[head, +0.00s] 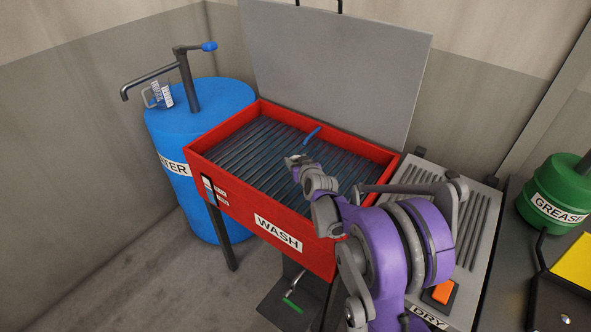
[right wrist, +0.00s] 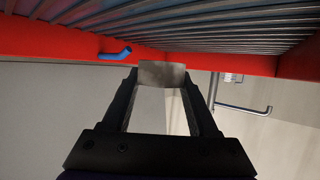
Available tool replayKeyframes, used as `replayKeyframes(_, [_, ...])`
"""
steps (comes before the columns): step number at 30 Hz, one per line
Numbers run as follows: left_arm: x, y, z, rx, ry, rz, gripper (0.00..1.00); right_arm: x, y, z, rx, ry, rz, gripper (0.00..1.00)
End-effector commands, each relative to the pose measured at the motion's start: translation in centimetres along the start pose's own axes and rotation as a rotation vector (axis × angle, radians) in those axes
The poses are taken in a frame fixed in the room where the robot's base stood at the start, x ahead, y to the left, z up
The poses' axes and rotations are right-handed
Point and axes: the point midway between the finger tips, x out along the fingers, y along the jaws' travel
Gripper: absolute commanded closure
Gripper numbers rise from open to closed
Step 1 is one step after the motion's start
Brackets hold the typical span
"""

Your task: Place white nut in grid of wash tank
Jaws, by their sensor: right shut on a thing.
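The red wash tank (head: 272,233) stands in the middle of the head view with its lid raised. A dark slatted grid (head: 240,158) spans its inside. My right gripper (head: 296,160) reaches over the grid. In the right wrist view, my right gripper (right wrist: 162,80) is shut on a pale grey-white block, the nut (right wrist: 162,72), held between the fingertips. The tank's red wall (right wrist: 60,42) and the grid (right wrist: 200,22) show beyond it. The nut is too small in the head view to make out clearly. My left gripper is not in view.
A blue nozzle (head: 312,134) sticks up at the grid's back. A blue water barrel (head: 190,120) with a pump stands left of the tank. The raised grey lid (head: 335,75) stands behind. A grey DRY unit (head: 470,215) and green GREASE can (head: 560,185) are at the right.

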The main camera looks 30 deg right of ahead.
Motion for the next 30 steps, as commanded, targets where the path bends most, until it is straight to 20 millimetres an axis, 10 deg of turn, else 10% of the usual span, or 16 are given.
replayKeyframes(30, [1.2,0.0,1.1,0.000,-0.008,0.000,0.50,1.9,0.0,4.8,0.000,0.000,-0.001,1.00])
